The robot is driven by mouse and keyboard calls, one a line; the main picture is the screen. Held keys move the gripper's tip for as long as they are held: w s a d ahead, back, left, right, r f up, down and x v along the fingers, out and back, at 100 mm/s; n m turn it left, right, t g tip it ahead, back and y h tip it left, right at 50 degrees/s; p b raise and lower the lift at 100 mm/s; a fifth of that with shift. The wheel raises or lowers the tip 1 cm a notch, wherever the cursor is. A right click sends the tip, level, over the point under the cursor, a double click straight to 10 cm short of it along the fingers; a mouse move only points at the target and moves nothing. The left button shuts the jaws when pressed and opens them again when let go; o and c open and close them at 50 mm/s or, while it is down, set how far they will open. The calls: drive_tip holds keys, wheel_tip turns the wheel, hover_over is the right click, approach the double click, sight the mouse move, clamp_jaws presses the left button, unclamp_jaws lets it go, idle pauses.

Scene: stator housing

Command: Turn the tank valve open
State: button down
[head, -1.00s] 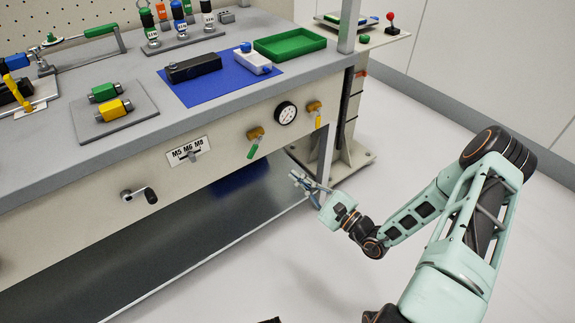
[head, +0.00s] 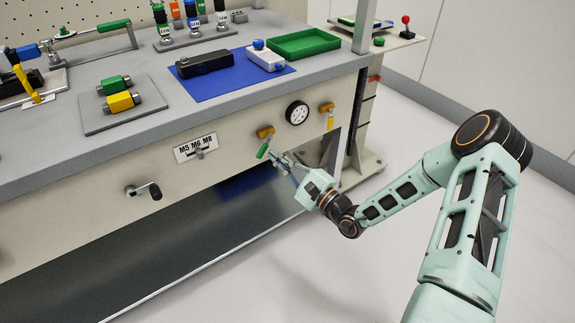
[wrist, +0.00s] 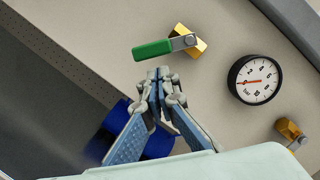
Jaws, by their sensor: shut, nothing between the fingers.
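A brass valve with a green lever (head: 263,149) is on the bench's front panel; the lever hangs down and to the left in the head view. It also shows in the wrist view as a green lever (wrist: 153,48) with a brass body (wrist: 188,41). A second brass valve with a yellow lever (head: 330,122) is right of the gauge. No label shows which is the tank valve. My gripper (wrist: 160,78) is shut and empty, its fingertips just below the green lever in the wrist view. In the head view my gripper (head: 280,158) is just right of that lever; contact cannot be told.
A round gauge (head: 297,113) is between the two valves. A black crank (head: 148,190) and an M5 M6 M8 selector (head: 198,149) are farther left. A blue cylinder (wrist: 158,143) is under the bench. Bench leg (head: 357,120) stands at right.

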sight(261, 157)
drive_tip(key=shift+s+a+r, duration=0.25)
drive_tip(key=shift+a, duration=0.05)
drive_tip(key=shift+s+a+r+m+p, duration=0.2)
drive_tip(key=shift+a+m+p, duration=0.15)
drive_tip(key=shift+m+p, duration=0.45)
drive_tip(key=m+p, duration=0.1)
drive_tip(key=m+t+p, duration=0.1)
drive_tip(key=a+m+p, duration=0.1)
drive_tip(key=m, duration=0.1)
drive_tip(key=shift+s+a+r+h, duration=0.1)
drive_tip(key=shift+s+r+h, duration=0.2)
drive_tip(key=shift+s+r, duration=0.1)
drive_tip(key=shift+s+a+r+m+t+h+p, duration=0.25)
drive_tip(key=shift+m+t+h+p, duration=0.1)
drive_tip(key=shift+m+p, duration=0.8)
drive_tip(key=shift+s+a+r+m+t+h+p, duration=0.1)
drive_tip(key=shift+a+r+m+t+h+p, duration=0.25)
drive_tip(key=shift+m+p, duration=0.75)
drive_tip(key=shift+s+a+r+m+t+h+p, duration=0.15)
drive_tip(key=shift+m+t+p, duration=0.25)
drive_tip(key=shift+m+p, duration=0.75)
drive_tip(key=shift+m, duration=0.4)
drive_tip(key=shift+f, duration=0.15)
